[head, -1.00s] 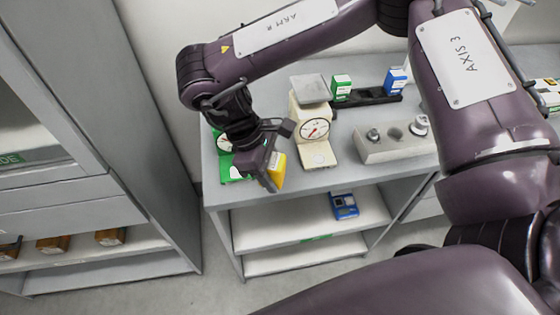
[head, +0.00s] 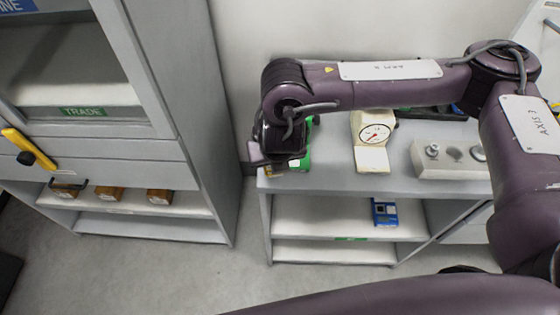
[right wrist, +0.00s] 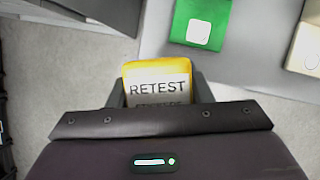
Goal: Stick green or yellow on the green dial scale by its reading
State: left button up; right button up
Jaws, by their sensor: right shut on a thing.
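My right gripper (head: 275,163) is shut on a yellow block labelled RETEST, the yellow sticker holder (right wrist: 157,82), seen upright between the fingers in the right wrist view. The gripper is at the left front corner of the table, just left of the green dial scale (head: 305,160). My arm hides most of that scale, including its dial. In the right wrist view the scale's green base (right wrist: 182,20), with a white square on it, lies beyond the block and to the right, apart from it. The green sticker holder cannot be made out now. My left gripper is out of view.
A cream dial scale (head: 371,158) stands to the right, then a grey weight block (head: 450,172). A blue device (head: 384,212) is on the shelf below. A grey cabinet (head: 185,110) with a yellow handle (head: 28,150) stands at left, across a floor gap.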

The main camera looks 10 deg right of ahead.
jog(key=n, duration=0.1)
jog(key=w+n+y, duration=0.1)
jog(key=shift+d+r+n, duration=0.15)
jog(key=shift+r+n, duration=0.05)
jog(key=shift+n, duration=0.1)
jog(key=n, duration=0.1)
jog(key=w+n+y, duration=0.1)
jog(key=shift+w+d+r+n+g+p, duration=0.1)
jog(key=shift+w+d+n+g+p, duration=0.05)
jog(key=shift+d+n+g+p, duration=0.25)
jog(key=w+d+n+g+y+p, duration=0.1)
jog(key=w+d+n+g+y, duration=0.25)
jog(key=n, duration=0.55)
jog(key=shift+t+h, duration=0.45)
jog(key=shift+h, duration=0.2)
jog(key=shift+w+d+f+b, duration=0.1)
jog(key=shift+d+f+b, duration=0.3)
jog(key=shift+f, duration=0.6)
jog(key=shift+s+d+f+b, duration=0.1)
jog(key=shift+d+f+b, duration=0.15)
jog(key=shift+f+b, duration=0.55)
jog(key=shift+w+d+f+b, duration=0.1)
jog(key=shift+d+f+b, duration=0.2)
jog(key=shift+f, duration=0.85)
jog(key=shift+a+b, duration=0.1)
jog(key=shift+b, duration=0.6)
jog(key=shift+f+b, duration=0.5)
jog(key=shift+b, duration=0.05)
jog(key=shift+f+b, duration=0.1)
jog(key=shift+b, duration=0.25)
